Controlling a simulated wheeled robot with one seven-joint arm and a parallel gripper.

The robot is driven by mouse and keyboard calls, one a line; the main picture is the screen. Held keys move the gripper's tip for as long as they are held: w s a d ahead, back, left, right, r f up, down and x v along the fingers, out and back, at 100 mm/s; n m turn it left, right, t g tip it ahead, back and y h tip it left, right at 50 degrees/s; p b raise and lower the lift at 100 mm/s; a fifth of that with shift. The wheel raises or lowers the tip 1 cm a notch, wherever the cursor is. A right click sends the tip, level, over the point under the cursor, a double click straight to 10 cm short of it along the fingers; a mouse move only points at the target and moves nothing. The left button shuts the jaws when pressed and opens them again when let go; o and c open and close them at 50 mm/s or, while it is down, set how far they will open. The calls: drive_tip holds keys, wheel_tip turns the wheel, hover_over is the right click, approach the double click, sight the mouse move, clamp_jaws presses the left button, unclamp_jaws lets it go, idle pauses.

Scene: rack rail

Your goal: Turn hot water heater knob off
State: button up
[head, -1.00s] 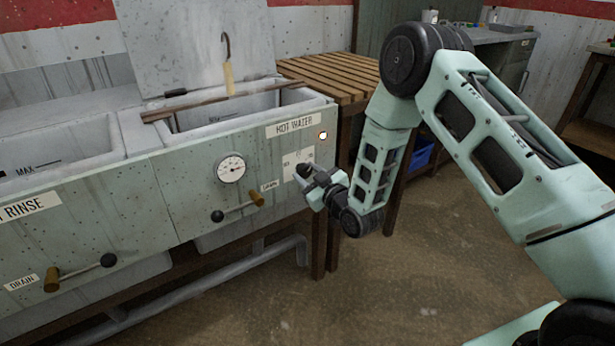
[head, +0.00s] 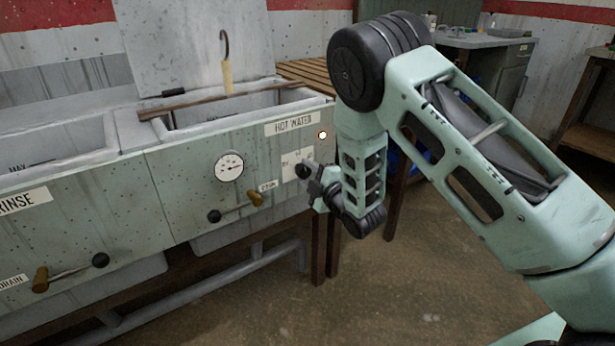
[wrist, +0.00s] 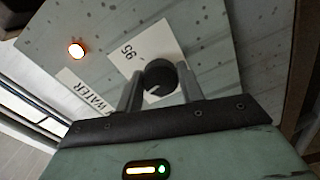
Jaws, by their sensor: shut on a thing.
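The heater knob (wrist: 160,77) is a round black dial on a white scale plate (wrist: 140,47) marked 95 in the wrist view. It also shows in the head view (head: 302,170), small and dark, on the front panel under the HOT WATER label (head: 291,124). My gripper (wrist: 160,92) has one finger on each side of the knob and is shut on it. In the head view my gripper (head: 314,183) reaches the panel from the right. An indicator lamp (head: 323,135) above the knob glows, and it glows orange in the wrist view (wrist: 76,50). The fingers hide part of the scale.
A round gauge (head: 229,166) and a drain lever (head: 235,207) with a black ball end sit left of the knob. The open basin (head: 225,110) is above, with a wooden bar across it. A slatted wooden table (head: 310,72) stands behind my arm. The floor in front is clear.

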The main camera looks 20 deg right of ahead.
drive_tip(key=n, duration=0.4)
drive_tip(key=shift+n, duration=0.3)
drive_tip(key=n, duration=0.4)
drive_tip(key=shift+n, duration=0.3)
drive_tip(key=o, duration=1)
drive_tip(key=shift+r, duration=0.1)
